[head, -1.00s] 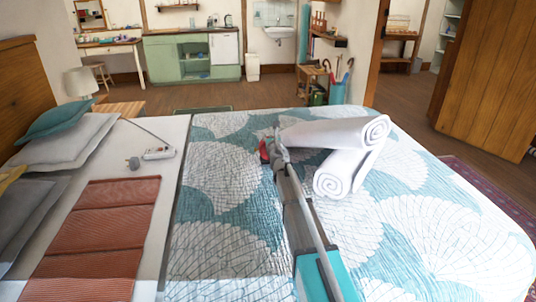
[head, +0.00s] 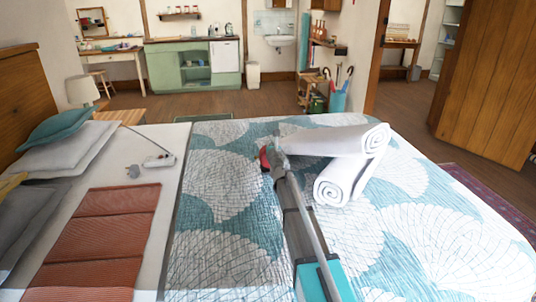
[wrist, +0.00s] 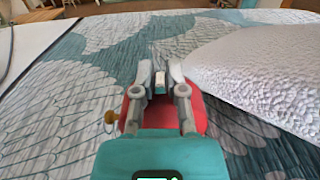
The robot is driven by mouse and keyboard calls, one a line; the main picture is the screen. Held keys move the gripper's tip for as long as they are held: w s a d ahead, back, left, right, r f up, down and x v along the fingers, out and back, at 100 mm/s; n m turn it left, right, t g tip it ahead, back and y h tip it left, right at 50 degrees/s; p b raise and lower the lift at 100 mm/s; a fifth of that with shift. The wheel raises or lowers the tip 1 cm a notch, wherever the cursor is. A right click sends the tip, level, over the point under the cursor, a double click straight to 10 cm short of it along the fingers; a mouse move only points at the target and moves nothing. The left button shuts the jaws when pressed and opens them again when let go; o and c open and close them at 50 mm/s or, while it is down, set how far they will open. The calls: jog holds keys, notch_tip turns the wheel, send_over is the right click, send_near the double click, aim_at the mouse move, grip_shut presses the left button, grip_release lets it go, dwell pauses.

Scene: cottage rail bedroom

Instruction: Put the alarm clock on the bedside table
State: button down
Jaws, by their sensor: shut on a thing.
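The alarm clock (head: 265,157) is a small red body, mostly hidden by my gripper in the head view. In the wrist view the red clock (wrist: 199,115) shows on both sides of my fingers, with a brass-coloured knob at its left. My gripper (head: 275,157) is shut on it, over the blue and white bedspread; in the wrist view the fingers (wrist: 160,82) point away over the bed. I cannot tell the clearance from the cover. The bedside table (head: 124,117) is a wooden top at the far left, beyond the pillows, partly hidden by the bed.
Rolled white towels (head: 345,140) lie just right of my gripper. A power strip (head: 159,160) with a cord and plug lies on the bed's left part, near grey pillows (head: 65,150). A lamp (head: 83,91) stands by the bedside table. Open floor (head: 200,103) lies beyond the bed.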

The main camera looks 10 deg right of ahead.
jog(key=shift+r, duration=0.1)
notch_tip(320, 180, up, 3)
jog(key=p, duration=0.3)
jog(key=shift+r, duration=0.15)
jog(key=w+r+p, duration=0.9)
jog(key=w+p, duration=0.1)
jog(key=w, duration=0.4)
jog(key=shift+d+r, duration=0.25)
jog(key=shift+d, duration=0.2)
jog(key=shift+r, duration=0.1)
notch_tip(320, 180, up, 16)
jog(key=p, duration=1.6)
jog(key=shift+r+p, duration=0.25)
jog(key=shift+p, duration=0.1)
jog(key=shift+s, duration=0.1)
